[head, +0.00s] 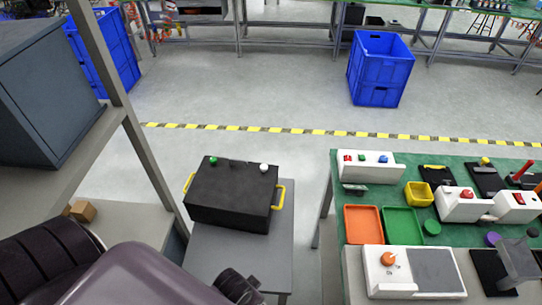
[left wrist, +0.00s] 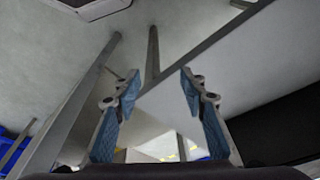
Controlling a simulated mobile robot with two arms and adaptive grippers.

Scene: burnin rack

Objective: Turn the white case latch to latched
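A black case (head: 230,196) with yellow handles on both sides sits on a small grey table in the head view. A white latch knob (head: 264,168) stands on its top at the back right. A green knob (head: 213,161) stands at the back left, with dark small parts between them. The white knob is too small to tell its setting. My left gripper (left wrist: 158,80) is open and empty in the left wrist view, its blue-padded fingers apart. In the head view my left arm comes in at the bottom, in front of the case and not touching the latch. My right gripper is out of view.
The small grey table (head: 212,252) has bare room in front of the case. A shelf post (head: 145,150) rises at the left. A green-topped bench (head: 335,190) with trays and devices stands at the right. Blue crates (head: 380,70) stand on the floor behind.

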